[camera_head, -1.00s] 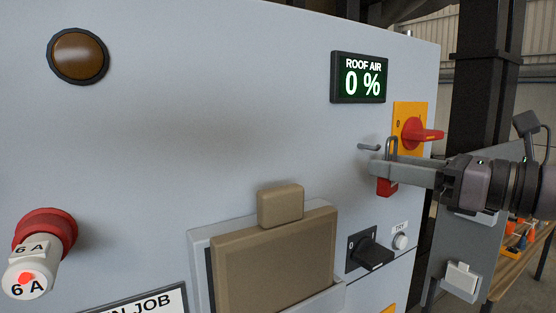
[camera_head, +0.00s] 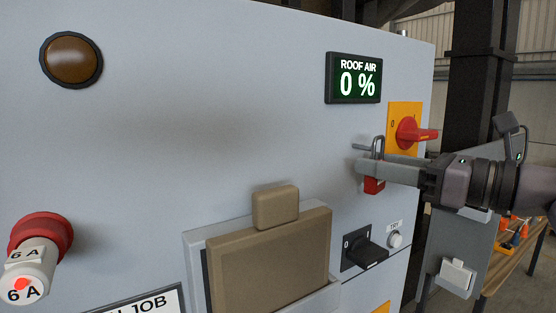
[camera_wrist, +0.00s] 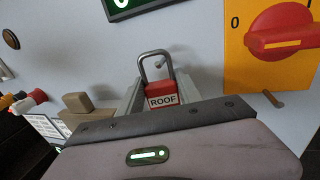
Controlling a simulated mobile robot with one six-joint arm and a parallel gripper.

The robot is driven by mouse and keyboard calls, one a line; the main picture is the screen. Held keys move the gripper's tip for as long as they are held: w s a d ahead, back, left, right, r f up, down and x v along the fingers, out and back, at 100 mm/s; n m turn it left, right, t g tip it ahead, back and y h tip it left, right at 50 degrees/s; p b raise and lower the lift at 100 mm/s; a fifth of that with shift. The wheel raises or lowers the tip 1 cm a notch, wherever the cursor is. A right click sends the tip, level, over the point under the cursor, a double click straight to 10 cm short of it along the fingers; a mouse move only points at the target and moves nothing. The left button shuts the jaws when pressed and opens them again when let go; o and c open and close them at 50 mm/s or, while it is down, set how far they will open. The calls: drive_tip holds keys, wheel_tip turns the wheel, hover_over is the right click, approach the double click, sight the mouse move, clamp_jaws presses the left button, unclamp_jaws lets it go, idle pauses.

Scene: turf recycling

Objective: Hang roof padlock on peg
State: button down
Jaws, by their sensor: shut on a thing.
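The roof padlock has a red body (camera_wrist: 162,98) labelled ROOF and a grey shackle (camera_wrist: 157,66). In the head view its red body (camera_head: 374,186) hangs just under my gripper (camera_head: 372,166), with the shackle standing up above the fingers. My gripper is shut on the padlock, which is upright. A small grey peg (camera_head: 361,147) sticks out of the panel at shackle height, its end by the shackle's left side. In the wrist view the peg (camera_wrist: 173,68) appears within the shackle's outline. I cannot tell whether it passes through the loop or lies behind it.
A red rotary switch (camera_head: 412,133) on a yellow plate is close to the right of the padlock. The ROOF AIR display (camera_head: 354,78) reads 0 % above. A black switch (camera_head: 366,251) and a beige box (camera_head: 270,248) are below.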

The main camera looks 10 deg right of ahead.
drive_tip(key=shift+w, duration=0.1)
drive_tip(key=shift+w+a+f+p, duration=0.1)
drive_tip(key=shift+w+a+p, duration=0.25)
drive_tip(key=shift+w, duration=0.35)
idle(0.4)
drive_tip(key=shift+w+f, duration=0.15)
drive_tip(key=shift+f, duration=0.05)
drive_tip(key=shift+f, duration=0.5)
idle(0.8)
drive_tip(key=c, duration=0.7)
unclamp_jaws()
drive_tip(key=shift+a, duration=0.2)
